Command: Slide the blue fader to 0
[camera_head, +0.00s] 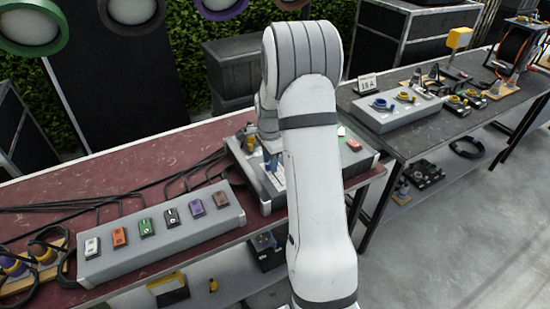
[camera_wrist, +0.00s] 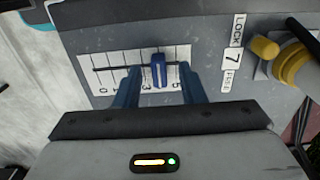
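The blue fader (camera_wrist: 159,70) stands on a white scale strip (camera_wrist: 105,64) with a dark slot in the wrist view, right of the strip's middle. A digit like 0 is near the strip's left end; a digit like 5 is toward the right. My gripper (camera_wrist: 161,84) is open, its two blue fingers on either side of the fader with a gap to each. In the head view my gripper (camera_head: 270,163) is over the grey control box (camera_head: 366,163), and my arm hides much of the box and the fader.
In the head view a grey box with several coloured switches (camera_head: 165,238) stands left on the red table (camera_head: 110,180). A dark table (camera_head: 440,125) is at the right.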

